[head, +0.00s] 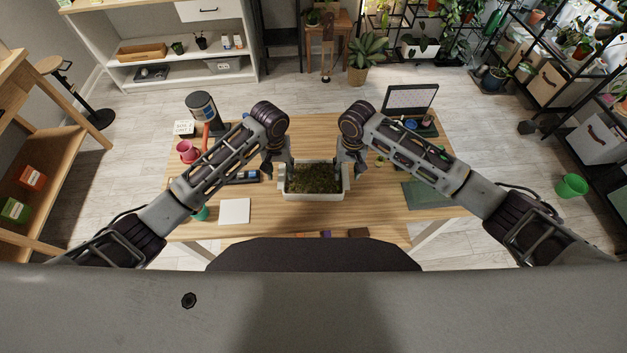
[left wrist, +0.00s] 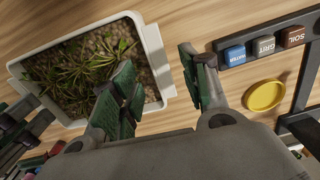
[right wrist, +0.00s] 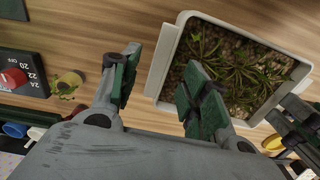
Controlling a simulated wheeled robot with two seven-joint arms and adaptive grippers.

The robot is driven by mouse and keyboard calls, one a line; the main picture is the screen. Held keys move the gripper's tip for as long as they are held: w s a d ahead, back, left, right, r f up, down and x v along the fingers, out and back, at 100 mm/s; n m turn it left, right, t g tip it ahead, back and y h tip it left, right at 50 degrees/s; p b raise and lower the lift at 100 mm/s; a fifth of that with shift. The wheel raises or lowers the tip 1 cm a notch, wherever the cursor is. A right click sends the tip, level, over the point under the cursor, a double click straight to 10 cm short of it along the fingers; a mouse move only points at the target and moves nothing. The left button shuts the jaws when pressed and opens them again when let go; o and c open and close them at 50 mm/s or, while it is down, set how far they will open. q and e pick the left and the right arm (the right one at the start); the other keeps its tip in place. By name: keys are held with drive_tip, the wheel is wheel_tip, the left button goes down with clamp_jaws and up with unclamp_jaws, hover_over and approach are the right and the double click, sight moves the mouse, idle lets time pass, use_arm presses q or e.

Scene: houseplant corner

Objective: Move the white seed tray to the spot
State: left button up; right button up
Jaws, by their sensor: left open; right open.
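The white seed tray (head: 313,197), filled with soil and small green plants, stands at the middle of the wooden table. My left gripper (left wrist: 162,88) is open at one end of the tray (left wrist: 154,42), one finger over the soil and the other outside the end wall. My right gripper (right wrist: 160,85) is open at the opposite end (right wrist: 163,55), also with a finger on each side of the wall. Neither is closed on it. A white square (head: 234,211) lies left of the tray and a green mat (head: 435,194) right; I cannot tell which is the spot.
A rack with labelled blocks (left wrist: 266,46) and a yellow dish (left wrist: 264,95) lie near my left gripper. A dial box (right wrist: 18,75) is near my right gripper. A red pot (head: 187,150) and a laptop (head: 410,98) stand on the table's far part.

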sight(281, 176)
use_arm(q)
drive_tip(key=shift+f, duration=1.5)
use_arm(e)
drive_tip(key=shift+f, duration=1.5)
use_arm(q)
clamp_jaws()
use_arm(e)
clamp_jaws()
